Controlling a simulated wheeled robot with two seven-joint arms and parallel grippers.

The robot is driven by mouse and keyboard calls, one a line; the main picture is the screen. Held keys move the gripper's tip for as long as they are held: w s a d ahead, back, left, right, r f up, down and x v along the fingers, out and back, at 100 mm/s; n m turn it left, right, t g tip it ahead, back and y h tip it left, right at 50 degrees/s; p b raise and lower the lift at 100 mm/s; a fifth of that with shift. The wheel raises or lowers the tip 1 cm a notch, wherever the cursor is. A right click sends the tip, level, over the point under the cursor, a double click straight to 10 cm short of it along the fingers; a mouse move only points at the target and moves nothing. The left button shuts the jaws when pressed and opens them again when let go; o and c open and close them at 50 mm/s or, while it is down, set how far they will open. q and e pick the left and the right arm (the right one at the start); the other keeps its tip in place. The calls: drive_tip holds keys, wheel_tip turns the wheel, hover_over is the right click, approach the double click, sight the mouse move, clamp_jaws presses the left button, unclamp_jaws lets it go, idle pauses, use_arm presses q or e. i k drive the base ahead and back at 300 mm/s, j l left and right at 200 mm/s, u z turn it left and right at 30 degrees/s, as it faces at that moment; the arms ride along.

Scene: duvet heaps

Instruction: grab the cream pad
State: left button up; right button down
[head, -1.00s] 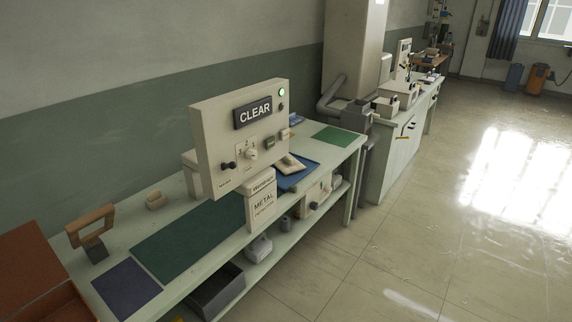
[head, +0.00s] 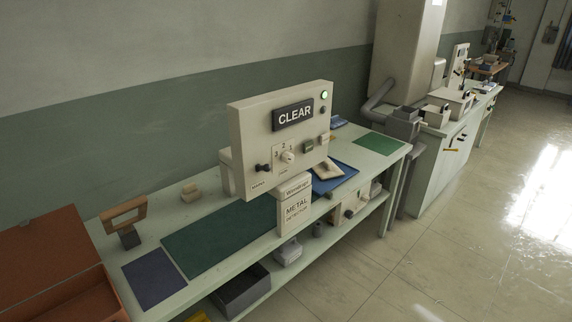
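A cream pad-like piece (head: 328,171) lies on a blue mat (head: 345,179) on the bench, just right of the metal detector. The detector's panel hides part of the mat. I cannot tell for certain which of the two is the pad. Neither of my grippers is in view.
The metal detector (head: 262,122) reads CLEAR and stands over a dark green mat (head: 215,240) on the bench. A wooden-handled tool (head: 126,214), a purple mat (head: 154,279) and an open orange-red box (head: 42,243) are at left. The floor (head: 440,255) at right is clear.

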sight(327, 169)
drive_tip(key=i+l+u, duration=0.2)
drive_tip(key=l, duration=0.3)
drive_tip(key=i+l+u, duration=0.25)
drive_tip(key=l, duration=0.25)
drive_tip(key=l+u, duration=0.2)
drive_tip(key=l, duration=0.35)
drive_tip(key=i+l+u, duration=0.25)
drive_tip(key=l, duration=0.35)
drive_tip(key=k+j, duration=0.05)
drive_tip(key=k, duration=0.1)
